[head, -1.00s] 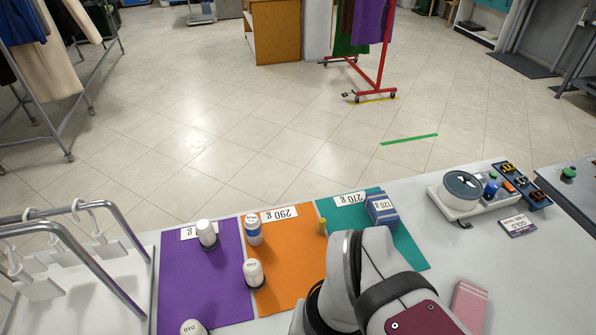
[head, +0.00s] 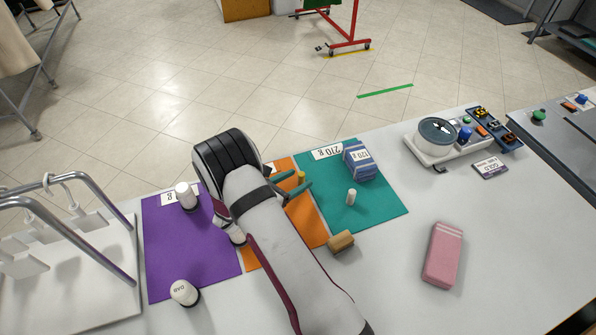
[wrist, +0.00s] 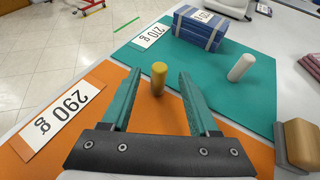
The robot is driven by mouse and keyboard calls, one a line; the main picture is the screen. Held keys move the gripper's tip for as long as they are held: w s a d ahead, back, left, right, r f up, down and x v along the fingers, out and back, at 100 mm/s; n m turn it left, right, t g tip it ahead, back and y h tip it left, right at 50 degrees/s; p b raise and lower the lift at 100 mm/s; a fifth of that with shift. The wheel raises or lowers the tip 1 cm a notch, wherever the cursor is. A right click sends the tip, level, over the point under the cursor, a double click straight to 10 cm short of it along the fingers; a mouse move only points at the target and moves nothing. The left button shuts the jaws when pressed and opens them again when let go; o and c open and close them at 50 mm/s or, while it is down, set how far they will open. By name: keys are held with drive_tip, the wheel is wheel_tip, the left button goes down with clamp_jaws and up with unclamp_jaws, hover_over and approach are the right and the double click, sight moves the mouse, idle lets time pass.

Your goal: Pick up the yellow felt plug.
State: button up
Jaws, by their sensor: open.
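The yellow felt plug (wrist: 159,78) stands upright between the two teal fingers of my gripper (wrist: 158,95) in the wrist view. The fingers are open, with a gap on each side of the plug. In the head view the plug (head: 301,177) shows near the border of the orange and teal mats, beside my gripper (head: 291,188). Its lower end is partly hidden there by a finger.
A white plug (head: 351,197) and a blue box marked 120 g (head: 360,160) stand on the teal mat (head: 375,212). A wooden-brown block (head: 341,241) lies near the mats' front edge. White-capped bottles (head: 186,196) stand on the purple mat (head: 175,245).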

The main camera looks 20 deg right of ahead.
sight(304, 174)
drive_tip(key=x, duration=0.6)
drive_tip(key=shift+r, duration=0.3)
clamp_jaws()
